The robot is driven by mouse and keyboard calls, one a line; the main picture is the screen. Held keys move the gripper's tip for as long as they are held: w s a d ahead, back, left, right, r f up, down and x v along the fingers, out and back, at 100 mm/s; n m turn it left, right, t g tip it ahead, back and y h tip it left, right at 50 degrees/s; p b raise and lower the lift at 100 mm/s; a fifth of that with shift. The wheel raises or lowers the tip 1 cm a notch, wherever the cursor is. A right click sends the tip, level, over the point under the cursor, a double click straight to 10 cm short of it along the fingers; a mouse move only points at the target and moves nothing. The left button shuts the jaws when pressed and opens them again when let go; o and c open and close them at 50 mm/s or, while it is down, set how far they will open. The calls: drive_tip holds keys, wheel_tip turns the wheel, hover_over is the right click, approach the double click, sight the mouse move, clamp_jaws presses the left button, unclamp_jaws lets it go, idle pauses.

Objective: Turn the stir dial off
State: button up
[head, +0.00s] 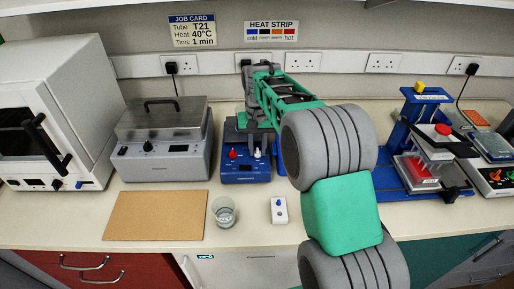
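A blue bench unit (245,173) stands in the middle of the bench. It looks like the stirrer and has a red knob (233,154) on the left of its front and a pale knob (258,154) on the right. I cannot read which one is the stir dial or how it is set. My green and grey arm reaches in from the lower right over the unit. My gripper (253,130) is above the unit, close to the knobs and partly hidden by my arm. Its fingers are too small to tell open from shut, or whether they touch a knob.
A grey lidded bath (162,140) and white oven (50,115) stand left. A blue press (420,145) stands right.

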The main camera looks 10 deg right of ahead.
sight(258, 151)
drive_tip(key=o, duration=0.4)
drive_tip(key=shift+o, duration=0.2)
wheel_tip(258, 151, up, 8)
drive_tip(key=shift+f+b, duration=0.15)
drive_tip(key=shift+b, duration=0.35)
drive_tip(key=shift+s+r, duration=0.25)
drive_tip(key=shift+s, duration=0.05)
drive_tip(key=s+f+n+t, duration=0.1)
drive_tip(key=s+f, duration=0.1)
drive_tip(key=s, duration=0.9)
drive_tip(key=s+f+n+t, duration=0.1)
drive_tip(key=s+f+t, duration=0.1)
drive_tip(key=s, duration=0.9)
drive_tip(key=shift+s+a+f+t, duration=0.15)
drive_tip(key=shift+s+f+t, duration=0.15)
drive_tip(key=shift+s+f, duration=0.05)
